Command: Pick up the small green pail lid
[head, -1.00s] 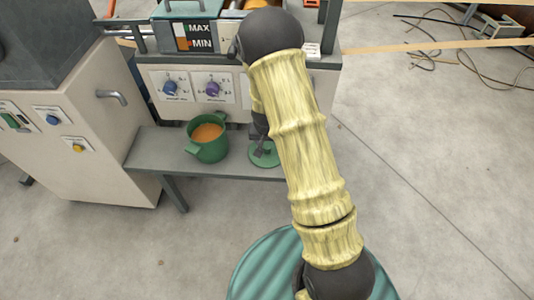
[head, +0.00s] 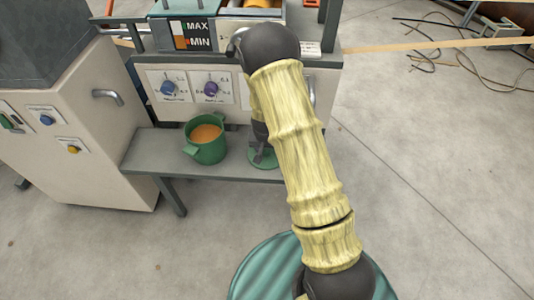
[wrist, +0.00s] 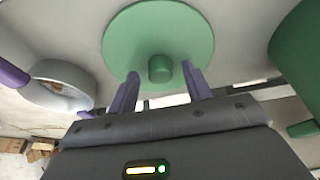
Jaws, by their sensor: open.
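The small green pail lid (head: 264,160) lies on the grey bench to the right of the pail, partly hidden by my arm and gripper in the head view. In the wrist view the lid (wrist: 138,42) is a flat green disc with a round knob (wrist: 161,69) at its middle. My gripper (wrist: 160,80) is open, with a finger on either side of the knob. I cannot tell whether the fingers touch the knob. In the head view my gripper (head: 262,148) is just above the lid.
The green pail (head: 207,140) with orange contents stands on the bench (head: 160,157) left of the lid, and shows at the right of the wrist view (wrist: 302,55). The machine panel (head: 185,88) with knobs rises behind. A cabinet (head: 85,130) stands at left.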

